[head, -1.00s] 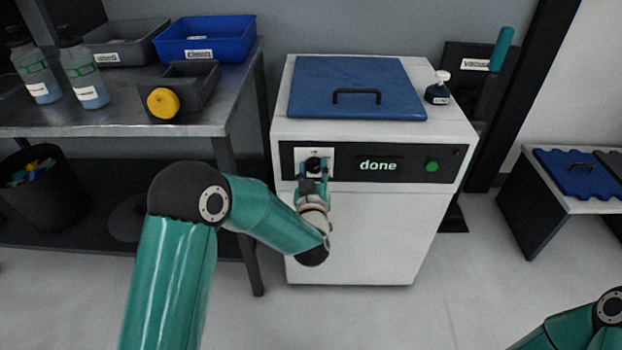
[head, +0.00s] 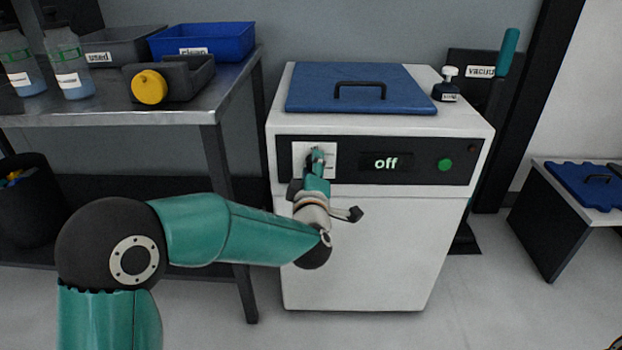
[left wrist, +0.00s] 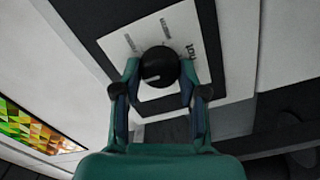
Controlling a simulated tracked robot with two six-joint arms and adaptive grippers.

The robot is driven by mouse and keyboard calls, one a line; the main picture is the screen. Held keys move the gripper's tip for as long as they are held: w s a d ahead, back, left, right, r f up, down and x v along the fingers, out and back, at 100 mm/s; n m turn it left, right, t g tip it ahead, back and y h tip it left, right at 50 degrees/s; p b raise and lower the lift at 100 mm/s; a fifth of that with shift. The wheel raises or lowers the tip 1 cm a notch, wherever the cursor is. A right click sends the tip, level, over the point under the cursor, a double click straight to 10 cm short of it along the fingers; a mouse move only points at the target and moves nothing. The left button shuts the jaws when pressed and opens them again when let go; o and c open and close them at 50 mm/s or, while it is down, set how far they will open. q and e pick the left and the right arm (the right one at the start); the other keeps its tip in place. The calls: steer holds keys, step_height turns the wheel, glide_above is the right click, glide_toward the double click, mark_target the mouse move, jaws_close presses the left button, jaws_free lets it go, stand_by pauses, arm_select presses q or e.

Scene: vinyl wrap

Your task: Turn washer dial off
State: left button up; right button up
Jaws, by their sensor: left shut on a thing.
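The washer (head: 370,250) is a white box with a blue lid and a dark front panel. Its display (head: 386,163) reads "off". The black round dial (left wrist: 158,67) sits on a white plate (head: 299,152) at the panel's left; in the head view my gripper mostly hides it. My left gripper (head: 317,160) is at the dial, rolled over. In the left wrist view its two fingers (left wrist: 158,90) are on either side of the dial, shut on it. The dial has a pale mark, and the plate carries small printed labels. My right gripper is not in view.
A green button (head: 445,165) is on the panel's right. A small dark bottle (head: 446,88) stands on the washer top by the blue lid (head: 400,103). A metal table (head: 190,107) with bins and bottles is at the left.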

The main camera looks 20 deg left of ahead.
arm_select(q)
steer(key=shift+a+n+b, duration=0.25)
steer(key=shift+n+b, duration=0.05)
steer(key=shift+n, duration=0.1)
steer(key=o, duration=1.1)
steer(key=shift+f, duration=0.1)
steer(key=shift+o, duration=0.2)
steer(key=shift+d, duration=0.1)
steer(key=shift+s, duration=0.1)
steer(key=v, duration=1.2)
